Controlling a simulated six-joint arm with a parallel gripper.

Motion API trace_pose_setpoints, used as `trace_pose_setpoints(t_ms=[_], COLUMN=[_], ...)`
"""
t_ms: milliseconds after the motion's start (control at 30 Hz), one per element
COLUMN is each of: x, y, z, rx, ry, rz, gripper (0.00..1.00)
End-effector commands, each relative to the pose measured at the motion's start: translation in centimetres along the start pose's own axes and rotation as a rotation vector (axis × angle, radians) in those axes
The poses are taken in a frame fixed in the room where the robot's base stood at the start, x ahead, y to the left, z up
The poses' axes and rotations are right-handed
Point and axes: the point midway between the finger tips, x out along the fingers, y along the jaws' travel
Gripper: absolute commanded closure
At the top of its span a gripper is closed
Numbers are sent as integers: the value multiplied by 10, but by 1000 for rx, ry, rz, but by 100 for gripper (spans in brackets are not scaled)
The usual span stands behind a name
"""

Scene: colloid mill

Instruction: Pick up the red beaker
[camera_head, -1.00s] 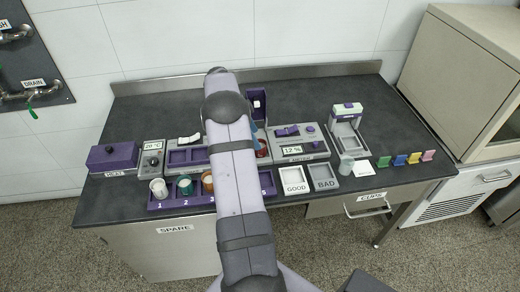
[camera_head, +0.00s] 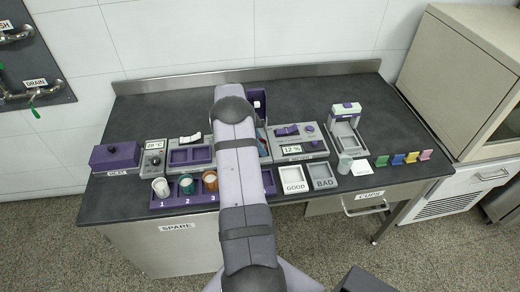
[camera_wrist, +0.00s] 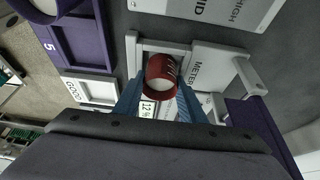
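The red beaker (camera_wrist: 161,72) shows in the wrist view, with white contents and dark marks on its side. It is at the grey meter (camera_wrist: 205,68), near the "12 %" display (camera_wrist: 147,108). My gripper (camera_wrist: 160,88) has its two blue fingers on either side of the beaker's near part, spread apart. They look close to its sides; contact is not clear. In the head view my arm hides the beaker and most of the gripper. The meter (camera_head: 300,146) stands just right of my arm there.
The purple numbered rack (camera_head: 172,202) holds a white beaker (camera_head: 160,188), a green one (camera_head: 186,185) and an orange one (camera_head: 210,182). GOOD (camera_head: 292,180) and BAD (camera_head: 322,177) trays lie in front of the meter. A grey-purple machine (camera_head: 345,120) stands to the right.

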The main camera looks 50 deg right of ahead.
Motion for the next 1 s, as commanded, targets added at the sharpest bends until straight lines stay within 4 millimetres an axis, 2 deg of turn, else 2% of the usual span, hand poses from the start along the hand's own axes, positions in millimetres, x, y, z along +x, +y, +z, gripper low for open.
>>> trace_pose_setpoints(t_ms=[100,467,1000], x=[0,-7,-80], y=[0,-1,-1], z=[0,-3,-33], rx=[0,1,2], ry=[0,0,0], rz=[-1,-3,-3], gripper=[89,89,89])
